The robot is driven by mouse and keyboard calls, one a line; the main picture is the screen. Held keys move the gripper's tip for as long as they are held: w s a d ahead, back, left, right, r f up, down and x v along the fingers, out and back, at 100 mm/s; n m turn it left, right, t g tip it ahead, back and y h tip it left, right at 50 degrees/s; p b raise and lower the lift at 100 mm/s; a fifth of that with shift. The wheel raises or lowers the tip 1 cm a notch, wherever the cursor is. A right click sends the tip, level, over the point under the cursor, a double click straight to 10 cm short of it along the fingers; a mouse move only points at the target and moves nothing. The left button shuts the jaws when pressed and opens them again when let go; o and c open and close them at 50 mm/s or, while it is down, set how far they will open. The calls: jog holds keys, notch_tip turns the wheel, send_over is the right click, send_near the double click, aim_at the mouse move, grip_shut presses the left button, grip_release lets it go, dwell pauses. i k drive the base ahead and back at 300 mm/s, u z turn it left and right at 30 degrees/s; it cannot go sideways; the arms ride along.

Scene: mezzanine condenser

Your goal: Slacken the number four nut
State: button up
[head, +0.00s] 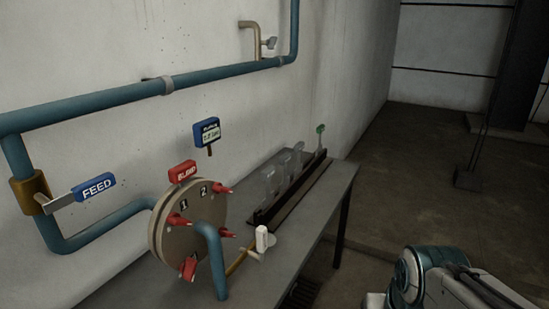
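A round tan flange (160,222) stands on the bench with several red nuts on its face. The digits 1 (184,205) and 2 (203,188) show on the upper part of the face. One red nut (178,220) is by the 1, another (222,189) by the 2, a third (227,234) at the right. A larger red piece (188,268) is at the bottom. No 4 is readable, so I cannot tell which nut is number four. My arm shows at the lower right, away from the flange; my gripper's fingertips are not visible.
A blue pipe (212,262) rises in front of the flange. A red tag (182,172) tops it. A FEED handle (95,188) is at the left. A white-handled valve (262,240) and clear vessels (280,178) stand on the grey bench (300,228). The floor at right is open.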

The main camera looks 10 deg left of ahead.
aim_at(188, 266)
jog(key=u, duration=0.75)
jog(key=k, duration=0.35)
jog(key=u, duration=0.5)
jog(key=i, duration=0.5)
jog(key=z, duration=0.95)
jog(key=k, duration=0.7)
jog(key=u, duration=0.75)
jog(key=i, duration=0.5)
